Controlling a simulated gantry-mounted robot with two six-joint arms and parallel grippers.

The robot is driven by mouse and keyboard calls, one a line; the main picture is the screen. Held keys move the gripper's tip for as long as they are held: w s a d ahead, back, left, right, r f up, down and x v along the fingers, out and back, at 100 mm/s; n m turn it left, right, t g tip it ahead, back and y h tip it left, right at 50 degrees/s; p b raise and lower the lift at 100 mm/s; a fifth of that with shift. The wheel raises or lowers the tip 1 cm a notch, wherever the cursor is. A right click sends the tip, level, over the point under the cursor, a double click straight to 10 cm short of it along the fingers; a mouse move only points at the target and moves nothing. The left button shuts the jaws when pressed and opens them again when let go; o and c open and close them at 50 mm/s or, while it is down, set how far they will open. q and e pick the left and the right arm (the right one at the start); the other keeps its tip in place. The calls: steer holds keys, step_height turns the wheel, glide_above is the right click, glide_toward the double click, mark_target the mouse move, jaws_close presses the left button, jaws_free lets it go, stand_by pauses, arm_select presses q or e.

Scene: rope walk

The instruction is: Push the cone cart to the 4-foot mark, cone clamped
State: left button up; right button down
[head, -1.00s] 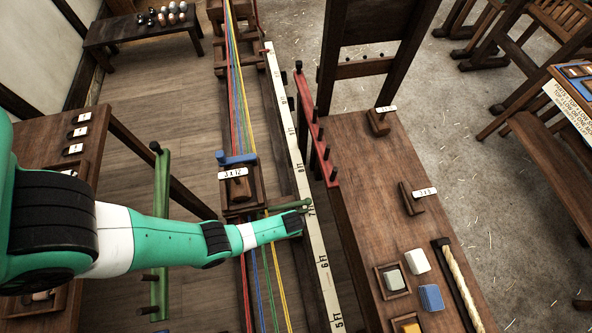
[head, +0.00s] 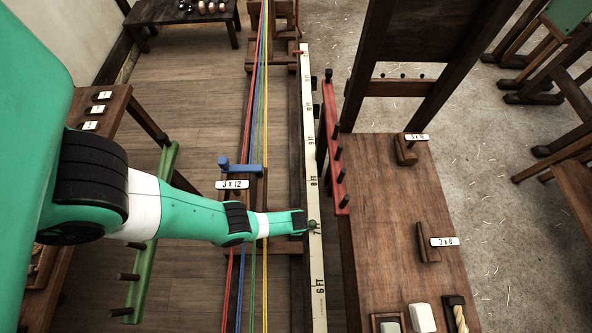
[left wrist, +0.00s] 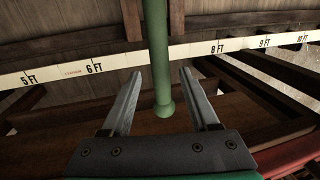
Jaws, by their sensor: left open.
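The cone cart (head: 258,190) stands on the rails in the head view, with a "3 x 12" label (head: 232,185) and a blue lever (head: 240,168) on top. Colored strands run through it; I cannot make out the cone or whether it is clamped. The cart's green handle ends in a round knob (head: 312,225) beside the 7-foot mark of the white scale (head: 313,185). My left gripper (head: 300,222) is at the handle. In the left wrist view its open jaws (left wrist: 160,73) lie on either side of the green handle (left wrist: 157,50), with gaps visible on both sides.
A workbench (head: 390,215) with a red peg rail (head: 332,145) stands right of the scale. A green peg rail (head: 150,245) and a side table (head: 100,160) are on the left. The 6-foot mark shows nearer on the scale; the 4-foot mark is out of view.

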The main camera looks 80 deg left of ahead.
arm_select(q)
steer(key=shift+w+a+f+b, duration=0.15)
steer(key=shift+f+b, duration=0.1)
steer(key=shift+f, duration=0.3)
steer(key=shift+s+a+f+b, duration=0.1)
steer(key=shift+f+b, duration=0.1)
steer(key=shift+f, duration=0.3)
jaws_close()
stand_by(0.6)
